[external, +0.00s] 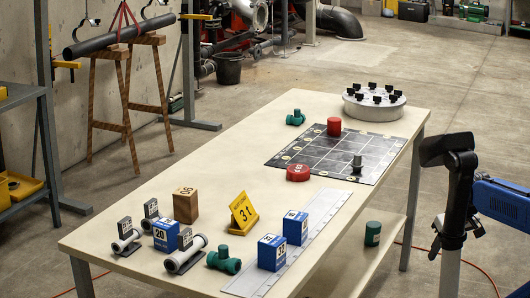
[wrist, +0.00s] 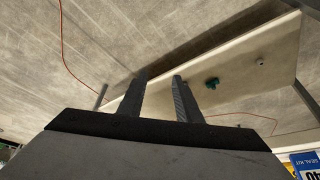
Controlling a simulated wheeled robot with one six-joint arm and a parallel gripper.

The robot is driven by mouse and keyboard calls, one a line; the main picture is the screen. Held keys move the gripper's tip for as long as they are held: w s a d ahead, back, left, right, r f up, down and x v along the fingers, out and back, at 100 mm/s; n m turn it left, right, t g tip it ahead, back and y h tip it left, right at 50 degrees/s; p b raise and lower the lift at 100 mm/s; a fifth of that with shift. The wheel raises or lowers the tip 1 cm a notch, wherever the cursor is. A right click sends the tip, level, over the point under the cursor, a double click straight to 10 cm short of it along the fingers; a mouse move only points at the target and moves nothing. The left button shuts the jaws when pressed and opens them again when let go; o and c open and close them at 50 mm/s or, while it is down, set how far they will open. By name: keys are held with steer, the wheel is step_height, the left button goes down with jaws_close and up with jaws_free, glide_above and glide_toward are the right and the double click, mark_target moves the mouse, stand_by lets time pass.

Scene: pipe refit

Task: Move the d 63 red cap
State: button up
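Two red pieces are on the table in the external view. A low, wide red cap (external: 298,173) lies at the mat's front left edge. I cannot read a size on either, so I cannot tell which is d 63. My gripper (wrist: 160,78) shows two dark fingers standing apart in the wrist view, with nothing between them. Neither red piece shows in the wrist view. My arm is at the right in the external view, off the table; its fingertips are not clear there.
Blue boxes (external: 271,252), pipe fittings (external: 185,254), a wooden block (external: 186,205) and a yellow 31 sign (external: 243,213) crowd the near end. The table's centre left is clear.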

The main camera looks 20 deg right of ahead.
mark_target(298, 173)
steer(key=shift+c, duration=0.3)
